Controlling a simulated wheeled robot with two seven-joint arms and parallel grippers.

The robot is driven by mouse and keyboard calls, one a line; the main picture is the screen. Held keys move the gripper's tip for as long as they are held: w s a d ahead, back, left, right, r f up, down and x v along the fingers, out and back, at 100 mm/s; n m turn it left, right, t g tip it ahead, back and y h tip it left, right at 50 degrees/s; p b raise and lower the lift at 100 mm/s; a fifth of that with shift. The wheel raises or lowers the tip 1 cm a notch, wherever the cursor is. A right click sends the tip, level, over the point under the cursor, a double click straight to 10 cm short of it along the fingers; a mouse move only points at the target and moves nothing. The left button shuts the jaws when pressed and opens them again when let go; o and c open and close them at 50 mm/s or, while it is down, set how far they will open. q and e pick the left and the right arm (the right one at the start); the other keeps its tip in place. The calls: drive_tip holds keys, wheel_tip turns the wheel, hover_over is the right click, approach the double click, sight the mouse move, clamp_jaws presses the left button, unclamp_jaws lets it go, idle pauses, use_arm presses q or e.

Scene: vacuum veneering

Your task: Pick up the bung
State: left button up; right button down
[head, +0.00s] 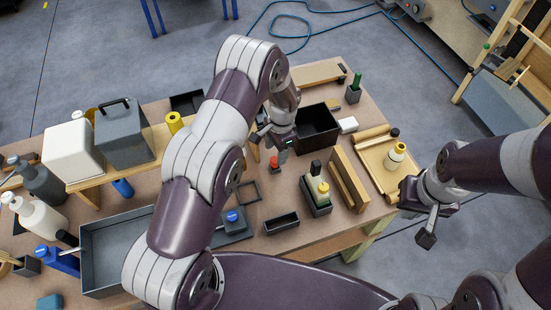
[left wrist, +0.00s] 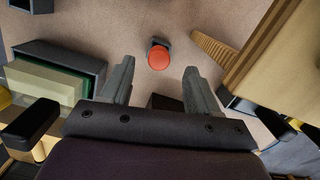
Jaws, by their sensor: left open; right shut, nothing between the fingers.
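The bung, a small piece with a round red top (head: 274,162), stands on the brown tabletop near the middle of the table. In the left wrist view its red top (left wrist: 158,57) shows just beyond and between my fingertips, with a bit of grey under it. My left gripper (head: 279,145) is open and points down, close above the bung; its fingers (left wrist: 158,80) are apart with nothing between them. I cannot tell the exact height of the fingertips over the bung. My right gripper (head: 427,238) is shut and empty, off the table's right edge.
A black open bin (head: 318,130) stands right behind the bung. A dark caddy with bottles (head: 317,208), a small black tray (head: 281,223) and upright wooden boards (head: 348,180) are nearby. A large grey tray (head: 112,247) lies left. Bare tabletop surrounds the bung.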

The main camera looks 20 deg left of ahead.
sight(275, 159)
use_arm(q)
drive_tip(key=f+p, duration=0.1)
drive_tip(key=f, duration=0.1)
drive_tip(key=f+p, duration=0.1)
drive_tip(key=f, duration=0.1)
drive_tip(key=shift+s+a+f, duration=0.15)
drive_tip(key=shift+a+f, duration=0.05)
drive_tip(key=shift+f, duration=0.4)
drive_tip(key=shift+d, duration=0.1)
drive_tip(key=c, duration=1.1)
